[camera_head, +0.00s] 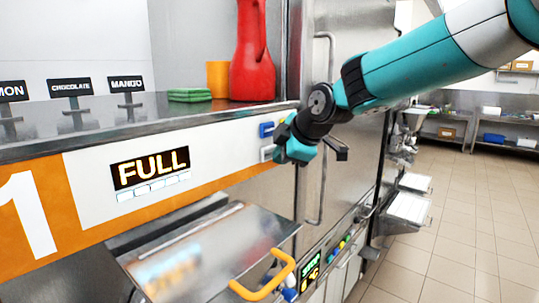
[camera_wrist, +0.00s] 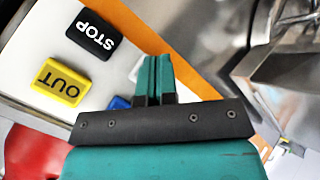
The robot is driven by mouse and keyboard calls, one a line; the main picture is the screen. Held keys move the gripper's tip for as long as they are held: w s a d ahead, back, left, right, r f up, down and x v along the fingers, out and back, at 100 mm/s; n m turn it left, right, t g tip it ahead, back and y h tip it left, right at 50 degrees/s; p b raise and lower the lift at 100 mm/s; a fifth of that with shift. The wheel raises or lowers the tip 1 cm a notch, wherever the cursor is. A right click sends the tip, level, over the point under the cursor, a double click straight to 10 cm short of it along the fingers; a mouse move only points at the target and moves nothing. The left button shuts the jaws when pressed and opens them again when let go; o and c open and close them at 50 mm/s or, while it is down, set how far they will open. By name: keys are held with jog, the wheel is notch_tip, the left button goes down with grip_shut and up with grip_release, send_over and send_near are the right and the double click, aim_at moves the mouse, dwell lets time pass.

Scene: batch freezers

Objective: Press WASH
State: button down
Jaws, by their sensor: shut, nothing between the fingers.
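No button in view has a readable WASH label. In the wrist view a black STOP button (camera_wrist: 91,35) and a yellow OUT button (camera_wrist: 62,81) sit on a white panel. A blue button (camera_wrist: 118,102) beside OUT is mostly hidden by my gripper (camera_wrist: 154,62). The fingers are shut and empty, over the panel near the STOP and blue buttons; I cannot tell if they touch it. In the head view my gripper (camera_head: 281,155) covers part of the button group at the machine's front right. A blue button (camera_head: 266,129) and a pale button (camera_head: 267,153) show left of it.
A display reading FULL (camera_head: 150,167) is on the machine front. Below it are a metal lid (camera_head: 205,250) and a yellow handle (camera_head: 265,280). A red jug (camera_head: 252,55) and green cloths (camera_head: 189,95) stand on the top. Open tiled floor (camera_head: 470,220) lies to the right.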

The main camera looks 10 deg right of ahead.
jog(key=shift+w+a, duration=0.3)
jog(key=shift+w, duration=0.1)
dwell(0.8)
jog(key=shift+s+d+b, duration=0.4)
jog(key=shift+s+d, duration=0.15)
jog(key=shift+s, duration=0.2)
jog(key=shift+s+d+b, duration=0.55)
jog(key=shift+s+d, duration=0.2)
jog(key=shift+s, duration=0.25)
jog(key=shift+s+d+b, duration=0.55)
jog(key=shift+s+d, duration=0.15)
jog(key=shift+s, duration=0.3)
